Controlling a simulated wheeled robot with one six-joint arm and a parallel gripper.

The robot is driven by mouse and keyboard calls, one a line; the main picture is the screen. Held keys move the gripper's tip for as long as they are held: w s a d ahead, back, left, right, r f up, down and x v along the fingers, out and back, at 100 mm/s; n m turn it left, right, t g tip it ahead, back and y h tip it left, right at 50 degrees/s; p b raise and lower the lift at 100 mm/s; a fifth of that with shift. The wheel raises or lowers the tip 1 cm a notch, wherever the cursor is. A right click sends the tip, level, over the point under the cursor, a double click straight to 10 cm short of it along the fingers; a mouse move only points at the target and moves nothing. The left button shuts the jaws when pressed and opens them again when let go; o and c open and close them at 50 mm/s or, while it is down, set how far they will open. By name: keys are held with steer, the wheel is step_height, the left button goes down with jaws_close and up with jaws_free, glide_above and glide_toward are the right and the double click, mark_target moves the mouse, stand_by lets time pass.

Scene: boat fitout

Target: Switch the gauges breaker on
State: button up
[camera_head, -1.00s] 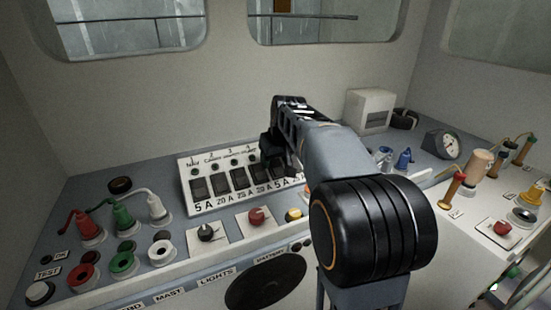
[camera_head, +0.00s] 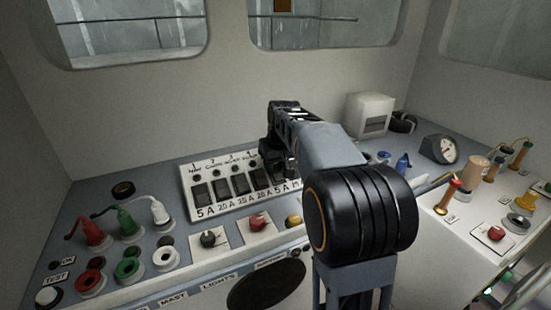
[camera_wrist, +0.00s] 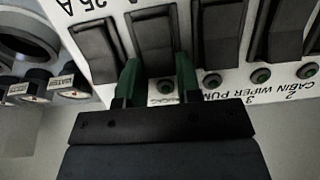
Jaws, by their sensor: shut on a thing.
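The white breaker panel (camera_head: 203,212) stands tilted on the console, with a row of dark rocker breakers and amp labels. In the wrist view the panel appears upside down. My gripper (camera_wrist: 158,85) has its two green fingers on either side of one dark rocker, the gauges breaker (camera_wrist: 153,33), and is shut on it. Its label lies between the fingers and is hard to read; it is the one beside the pump breaker (camera_wrist: 220,35). A small round lamp (camera_wrist: 165,86) shows between the fingertips. In the head view my gripper (camera_head: 275,160) hides this part of the panel.
Another breaker (camera_wrist: 97,50) sits close to the fingers on the left in the wrist view. A black knob (camera_head: 209,239) and red knob (camera_head: 258,222) are in front.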

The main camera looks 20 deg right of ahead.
steer(key=o, duration=0.9)
steer(key=v, duration=1.4)
steer(key=shift+f+b, duration=0.1)
steer(key=shift+b, duration=0.25)
